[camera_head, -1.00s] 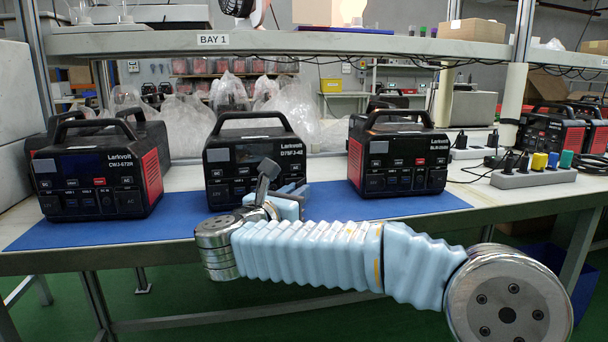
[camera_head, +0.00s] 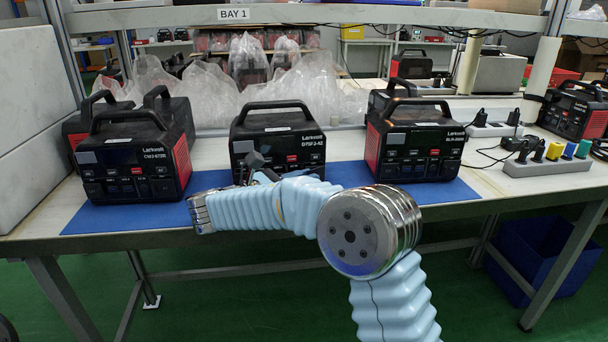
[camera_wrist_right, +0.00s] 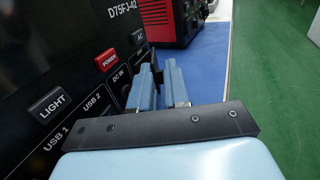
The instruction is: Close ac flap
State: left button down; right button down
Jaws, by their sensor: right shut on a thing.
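The middle black power station (camera_head: 285,137), labelled D75FJ-42, stands upright on the blue mat; its front panel (camera_wrist_right: 50,50) fills the left of the right wrist view, with LIGHT, POWER, USB and DC IN marks. My right gripper (camera_head: 268,176) is at the lower front of this unit. In the right wrist view its two blue fingers (camera_wrist_right: 160,85) are at the panel just below the AC mark, shut on a thin part there, which I take to be the AC flap. My left gripper is not in view.
Similar power stations stand to the left (camera_head: 135,150) and right (camera_head: 420,145) on the blue mat (camera_head: 120,218). A power strip (camera_head: 545,167) with plugs lies on the right of the bench. Clear plastic bags (camera_head: 210,100) are behind. A blue bin (camera_head: 545,255) stands below.

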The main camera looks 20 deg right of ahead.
jog(key=shift+d, duration=0.1)
jog(key=c, duration=1.2)
grip_release()
jog(key=shift+s, duration=0.1)
jog(key=shift+o, duration=0.2)
